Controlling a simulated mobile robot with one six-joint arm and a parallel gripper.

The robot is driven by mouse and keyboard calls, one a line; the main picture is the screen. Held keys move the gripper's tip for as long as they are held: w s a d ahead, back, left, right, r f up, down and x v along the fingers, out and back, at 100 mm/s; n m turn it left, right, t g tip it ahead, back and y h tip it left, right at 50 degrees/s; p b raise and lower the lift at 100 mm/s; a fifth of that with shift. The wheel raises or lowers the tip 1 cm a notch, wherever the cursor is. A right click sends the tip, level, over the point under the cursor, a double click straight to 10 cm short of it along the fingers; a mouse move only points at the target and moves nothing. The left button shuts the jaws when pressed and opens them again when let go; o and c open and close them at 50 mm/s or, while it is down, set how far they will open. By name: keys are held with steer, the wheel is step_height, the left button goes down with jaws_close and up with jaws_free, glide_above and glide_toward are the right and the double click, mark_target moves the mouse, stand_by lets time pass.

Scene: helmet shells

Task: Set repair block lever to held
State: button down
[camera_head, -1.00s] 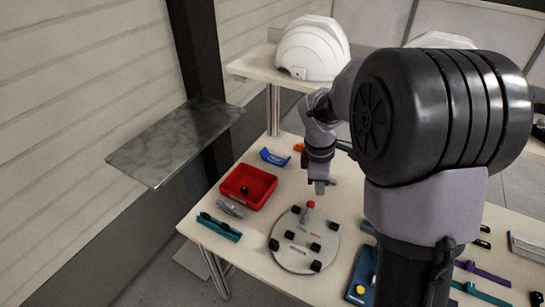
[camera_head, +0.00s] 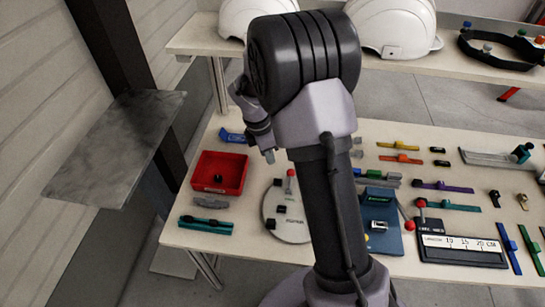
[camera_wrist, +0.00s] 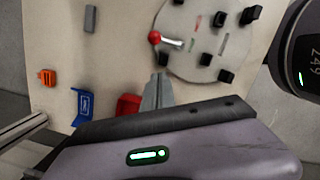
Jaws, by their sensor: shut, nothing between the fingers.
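A round grey plate (camera_head: 294,233) lies on the table, with black blocks and a lever with a red knob (camera_head: 291,172). My arm hides its right part. In the wrist view the plate (camera_wrist: 181,20) shows the red knob (camera_wrist: 154,37) on a short silver lever, with small red and green marks near it. Those marks are too small to read. My gripper (camera_head: 270,157) is shut and empty, above the table just left of the knob. In the wrist view its fingertips (camera_wrist: 159,76) point toward the knob, apparently apart from it.
A red tray (camera_head: 221,190), a teal part (camera_head: 206,224) and a blue part (camera_head: 231,136) lie left of the plate. A blue device (camera_head: 381,238) and a black scale box (camera_head: 462,249) stand to the right. White helmets (camera_head: 392,27) sit on the rear table.

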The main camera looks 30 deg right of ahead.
steer(key=f, duration=0.2)
steer(key=f+b, duration=0.1)
steer(key=f, duration=0.1)
steer(key=d+f+b, duration=0.1)
steer(key=f, duration=0.1)
steer(key=shift+f, duration=0.15)
steer(key=shift+s+d+f+b, duration=0.1)
steer(key=shift+d+f+b, duration=0.15)
steer(key=shift+d, duration=0.35)
steer(key=shift+s+d+f+b, duration=0.1)
steer(key=shift+d+f+b, duration=0.2)
steer(key=shift+d, duration=0.3)
steer(key=shift+s+d+f+b, duration=0.1)
steer(key=shift+d+f+b, duration=0.15)
steer(key=shift+d, duration=0.35)
